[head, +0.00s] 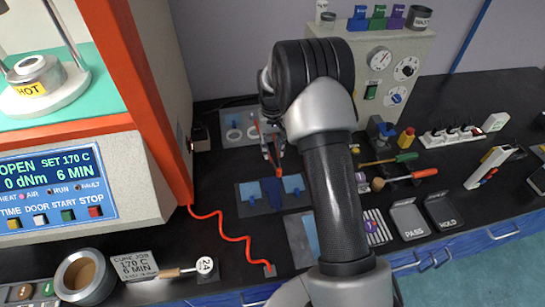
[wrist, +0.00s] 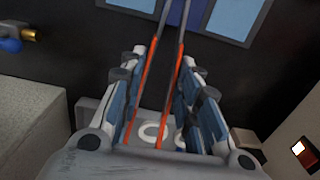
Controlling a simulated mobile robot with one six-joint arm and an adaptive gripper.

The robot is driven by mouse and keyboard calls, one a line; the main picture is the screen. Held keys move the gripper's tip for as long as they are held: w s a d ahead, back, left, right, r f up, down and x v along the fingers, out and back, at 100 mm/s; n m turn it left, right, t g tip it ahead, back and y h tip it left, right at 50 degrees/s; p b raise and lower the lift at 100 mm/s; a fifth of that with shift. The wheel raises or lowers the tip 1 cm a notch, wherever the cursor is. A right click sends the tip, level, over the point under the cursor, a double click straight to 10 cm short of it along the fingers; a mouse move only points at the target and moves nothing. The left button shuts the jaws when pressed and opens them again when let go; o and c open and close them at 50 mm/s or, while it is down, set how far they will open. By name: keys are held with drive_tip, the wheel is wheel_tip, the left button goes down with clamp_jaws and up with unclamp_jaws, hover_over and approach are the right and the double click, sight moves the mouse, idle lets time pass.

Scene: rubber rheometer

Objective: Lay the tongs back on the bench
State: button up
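The tongs have orange arms and grey tips; in the wrist view the tongs (wrist: 178,75) run between my gripper's fingers, with the tips toward the top of the picture. My gripper (wrist: 164,55) has its blue-padded fingers on either side of the tongs and appears closed on them. In the head view the tongs (head: 267,155) show beside my arm, above the black bench (head: 225,170), tips toward a grey mat. My arm hides most of the gripper there. I cannot tell whether the tongs touch the bench.
The grey mat (head: 245,208) bears light blue squares and a dark blue piece. A plate with white rings (head: 223,119) lies behind it. The orange-framed rheometer (head: 162,110) stands left, a gauge box (head: 410,60) behind. A red coiled cord (head: 228,218) and PASS and HOLD trays (head: 409,219) lie nearby.

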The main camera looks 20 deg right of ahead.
drive_tip(key=shift+f+b, duration=0.5)
drive_tip(key=shift+f, duration=1.45)
drive_tip(key=shift+f, duration=0.1)
drive_tip(key=shift+f+b, duration=0.35)
drive_tip(key=shift+f, duration=0.15)
drive_tip(key=o, duration=0.5)
